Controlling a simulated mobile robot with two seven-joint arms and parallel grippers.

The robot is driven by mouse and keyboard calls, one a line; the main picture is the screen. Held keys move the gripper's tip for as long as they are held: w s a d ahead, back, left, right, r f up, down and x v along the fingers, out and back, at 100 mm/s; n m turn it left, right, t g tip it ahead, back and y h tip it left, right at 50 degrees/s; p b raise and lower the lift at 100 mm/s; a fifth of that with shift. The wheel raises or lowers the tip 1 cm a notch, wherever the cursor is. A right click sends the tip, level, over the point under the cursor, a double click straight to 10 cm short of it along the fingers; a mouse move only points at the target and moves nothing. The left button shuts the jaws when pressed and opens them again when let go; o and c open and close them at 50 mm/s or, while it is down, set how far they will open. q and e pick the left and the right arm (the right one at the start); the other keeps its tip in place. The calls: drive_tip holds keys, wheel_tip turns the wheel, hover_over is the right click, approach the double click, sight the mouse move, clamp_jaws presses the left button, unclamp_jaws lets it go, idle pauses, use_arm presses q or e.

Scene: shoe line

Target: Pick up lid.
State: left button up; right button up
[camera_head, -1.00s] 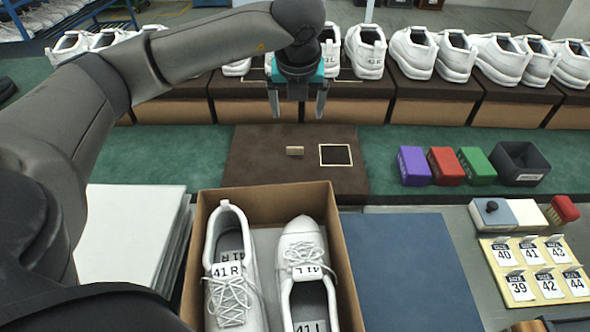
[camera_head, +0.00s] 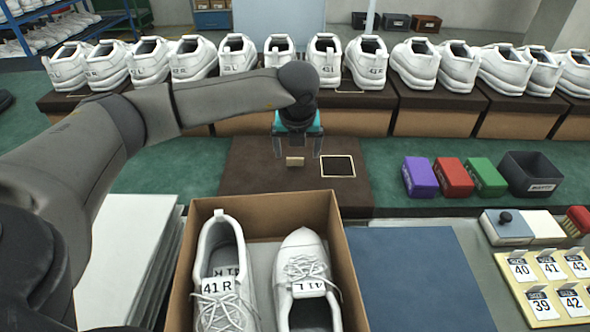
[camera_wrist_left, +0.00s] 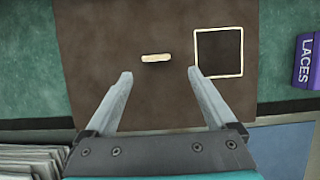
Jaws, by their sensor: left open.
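A brown flat panel (camera_head: 245,180), which looks like the lid, lies on the green surface beyond the open shoe box. It bears a small beige block (camera_head: 295,161) and a cream-outlined dark square (camera_head: 338,166). The panel also shows in the left wrist view (camera_wrist_left: 100,40), with the block (camera_wrist_left: 156,58) and the square (camera_wrist_left: 219,52). My left gripper (camera_head: 297,154) is open and empty above the panel. In the left wrist view its fingertips (camera_wrist_left: 160,72) lie to either side of the block, apart from it. My right gripper is out of view.
The open cardboard box (camera_head: 340,250) holds two white shoes. White sheets (camera_head: 130,235) are stacked left; a blue panel (camera_head: 415,280) lies right. Purple (camera_head: 420,177), red (camera_head: 453,178) and green (camera_head: 485,177) boxes stand right. A shoe row lines the back.

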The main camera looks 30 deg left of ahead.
sight(295, 158)
use_arm(q)
drive_tip(key=shift+a+b+x, duration=0.2)
drive_tip(key=shift+b+x, duration=0.2)
drive_tip(key=shift+x, duration=0.7)
drive_tip(key=shift+a+b+x, duration=0.25)
drive_tip(key=shift+b+x, duration=0.15)
drive_tip(key=shift+x, duration=0.75)
drive_tip(key=shift+w+f, duration=0.2)
drive_tip(key=shift+w, duration=0.1)
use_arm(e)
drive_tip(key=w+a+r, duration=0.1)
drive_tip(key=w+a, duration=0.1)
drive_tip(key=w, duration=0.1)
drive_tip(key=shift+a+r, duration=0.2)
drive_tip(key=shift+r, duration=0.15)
use_arm(q)
drive_tip(key=shift+a, duration=0.1)
clamp_jaws()
